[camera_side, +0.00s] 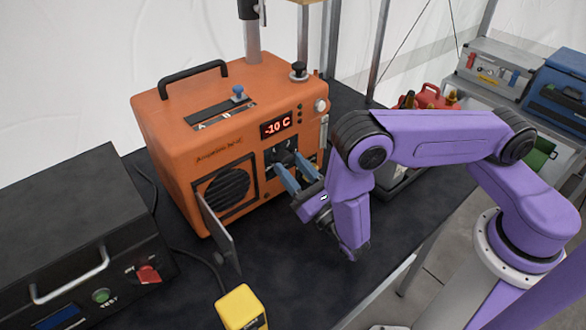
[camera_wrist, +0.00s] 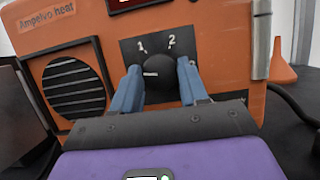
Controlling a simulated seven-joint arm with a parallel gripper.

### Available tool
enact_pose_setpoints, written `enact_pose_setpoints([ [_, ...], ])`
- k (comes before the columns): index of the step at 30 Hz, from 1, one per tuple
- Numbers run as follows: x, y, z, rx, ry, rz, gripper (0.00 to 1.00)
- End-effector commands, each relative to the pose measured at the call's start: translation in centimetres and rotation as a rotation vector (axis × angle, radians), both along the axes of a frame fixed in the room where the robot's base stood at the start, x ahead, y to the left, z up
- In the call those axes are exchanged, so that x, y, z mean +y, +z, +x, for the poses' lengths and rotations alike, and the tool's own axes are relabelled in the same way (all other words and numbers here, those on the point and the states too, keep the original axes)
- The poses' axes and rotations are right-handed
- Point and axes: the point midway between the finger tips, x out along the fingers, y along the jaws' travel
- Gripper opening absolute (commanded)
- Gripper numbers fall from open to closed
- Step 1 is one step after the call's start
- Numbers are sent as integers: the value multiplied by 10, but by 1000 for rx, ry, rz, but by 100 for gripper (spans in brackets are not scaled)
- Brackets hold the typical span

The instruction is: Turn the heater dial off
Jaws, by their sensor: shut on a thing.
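The orange heater (camera_side: 170,130) stands on the black table, with a red display reading -10 C (camera_side: 276,125) on its front. Its black dial (camera_wrist: 160,80) sits on a dark plate (camera_wrist: 185,48) marked 1 and 2, with the 2 to the upper right. The dial is between the two blue fingers of my gripper (camera_wrist: 160,88) in the wrist view. My gripper (camera_side: 295,170) is shut on the dial, reaching in from the right in the side view. A pale line shows on the dial's face, roughly level. The lower part of the plate is hidden behind my gripper.
An open flap (camera_side: 216,232) hangs at the heater's front left, by the round grille (camera_side: 228,190). A black box (camera_side: 80,235) with a red switch is at left, and a yellow block (camera_side: 241,308) is at the front. A red can (camera_side: 430,97) stands behind my arm.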

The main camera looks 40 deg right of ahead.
Motion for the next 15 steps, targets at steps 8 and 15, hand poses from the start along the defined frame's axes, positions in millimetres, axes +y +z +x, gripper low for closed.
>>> enact_pose_setpoints([
  [8,0,0,0,0,3,-135,13],
  [15,0,0,0,0,4,-182,13],
])
